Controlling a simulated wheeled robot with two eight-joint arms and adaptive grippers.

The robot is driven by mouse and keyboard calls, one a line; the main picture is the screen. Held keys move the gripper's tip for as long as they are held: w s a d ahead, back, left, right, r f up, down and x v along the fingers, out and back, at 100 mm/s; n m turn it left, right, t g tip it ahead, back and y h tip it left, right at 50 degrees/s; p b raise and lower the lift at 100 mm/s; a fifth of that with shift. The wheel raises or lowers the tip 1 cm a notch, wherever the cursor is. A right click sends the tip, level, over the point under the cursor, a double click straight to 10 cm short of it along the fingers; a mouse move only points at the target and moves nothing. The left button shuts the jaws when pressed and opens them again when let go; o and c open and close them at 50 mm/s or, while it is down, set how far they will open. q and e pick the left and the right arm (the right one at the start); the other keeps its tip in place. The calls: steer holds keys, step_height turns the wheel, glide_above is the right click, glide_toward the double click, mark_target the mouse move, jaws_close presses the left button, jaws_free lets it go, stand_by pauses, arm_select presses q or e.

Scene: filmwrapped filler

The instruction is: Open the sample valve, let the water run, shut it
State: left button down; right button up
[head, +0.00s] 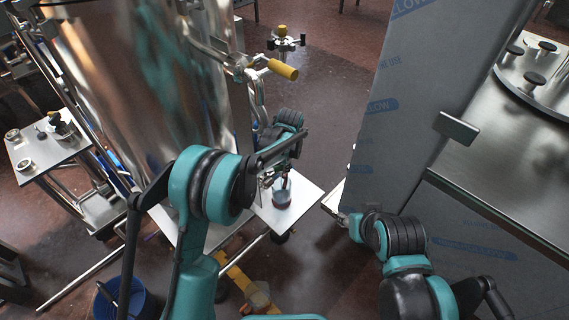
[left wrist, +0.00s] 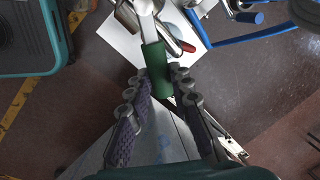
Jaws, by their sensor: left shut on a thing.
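The sample valve's green handle (left wrist: 157,68) is between the two fingers of my left gripper (left wrist: 160,86) in the left wrist view, and the gripper is shut on it. In the head view my left gripper (head: 270,172) is low beside the steel tank (head: 150,75); there the handle is hidden. A small jar (head: 282,199) with a reddish part stands on a white shelf (head: 305,193) below the gripper. I cannot make out running water. My right gripper (head: 346,219) is by the wrapped panel's lower edge, its fingers too small to read.
A yellow-handled pipe fitting (head: 283,69) sticks out from the tank above. A tall film-wrapped panel (head: 385,120) and a steel table (head: 500,160) stand at right. A blue bucket (head: 125,300) and a small side table (head: 40,165) are at left.

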arm_select(q)
steer(key=c, duration=1.3)
jaws_free()
steer(key=shift+c, duration=0.2)
steer(key=shift+r, duration=0.1)
step_height(320, 180, up, 7)
steer(key=s, duration=0.1)
steer(key=shift+s+d, duration=0.2)
steer(key=shift+d, duration=0.05)
